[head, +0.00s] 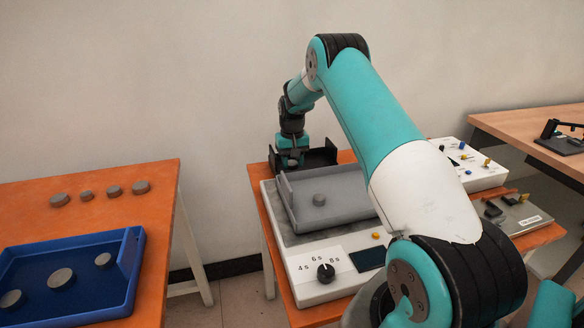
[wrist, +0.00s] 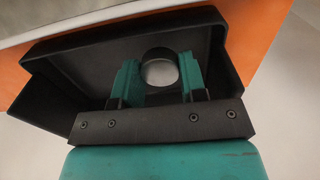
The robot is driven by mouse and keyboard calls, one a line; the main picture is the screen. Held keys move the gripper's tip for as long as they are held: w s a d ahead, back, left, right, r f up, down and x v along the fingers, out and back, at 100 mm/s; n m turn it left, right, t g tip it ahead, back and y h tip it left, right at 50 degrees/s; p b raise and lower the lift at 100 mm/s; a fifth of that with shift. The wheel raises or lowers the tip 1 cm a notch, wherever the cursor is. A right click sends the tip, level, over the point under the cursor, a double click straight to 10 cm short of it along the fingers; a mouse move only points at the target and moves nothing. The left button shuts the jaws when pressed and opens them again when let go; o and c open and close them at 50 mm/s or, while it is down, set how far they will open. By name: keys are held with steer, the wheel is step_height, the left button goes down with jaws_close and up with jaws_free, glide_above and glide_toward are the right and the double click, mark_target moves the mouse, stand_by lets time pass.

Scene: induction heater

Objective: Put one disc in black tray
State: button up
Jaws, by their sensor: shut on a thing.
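My gripper (head: 292,160) is over the black tray (head: 322,155) behind the heater. In the wrist view, my gripper's teal fingers (wrist: 161,78) are shut on a grey disc (wrist: 160,70), one finger on each side. The black tray (wrist: 78,62) lies beneath and around the disc in that view. I cannot tell whether the disc touches the tray floor. The head view hides the held disc. Another grey disc (head: 319,199) sits in the grey tray (head: 345,218) on the heater.
The heater's dial (head: 326,272) faces the front. At left, a blue tray (head: 95,312) holds 3 discs, and several more discs stand behind it on the orange table (head: 155,215). A white control box (head: 480,172) stands right of my arm. A gap separates the orange tables.

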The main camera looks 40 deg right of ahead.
mark_target(292, 163)
steer(key=shift+f, duration=1.15)
steer(key=o, duration=1)
steer(key=shift+f, duration=0.15)
step_height(292, 163, up, 12)
steer(key=shift+f, duration=0.2)
steer(key=s+a+r+n+y, duration=0.15)
steer(key=s+a+r, duration=0.25)
steer(key=a, duration=0.5)
steer(key=s+a+r+n+t, duration=0.1)
steer(key=s+a+r+n, duration=0.25)
steer(key=a, duration=0.55)
steer(key=s+a+r+n, duration=0.2)
steer(key=s+a+r, duration=0.25)
steer(key=a, duration=0.45)
steer(key=s+a+n+y, duration=0.1)
steer(key=s+a, duration=0.3)
steer(key=s, duration=0.4)
steer(key=s+a+n, duration=0.2)
steer(key=s+a, duration=0.2)
steer(key=s, duration=0.3)
steer(key=s+a+n+g+y, duration=0.1)
steer(key=s+a, duration=0.3)
steer(key=s, duration=0.4)
steer(key=shift+s+n+y, duration=0.3)
steer(key=shift+n+y, duration=0.05)
steer(key=shift+n, duration=0.35)
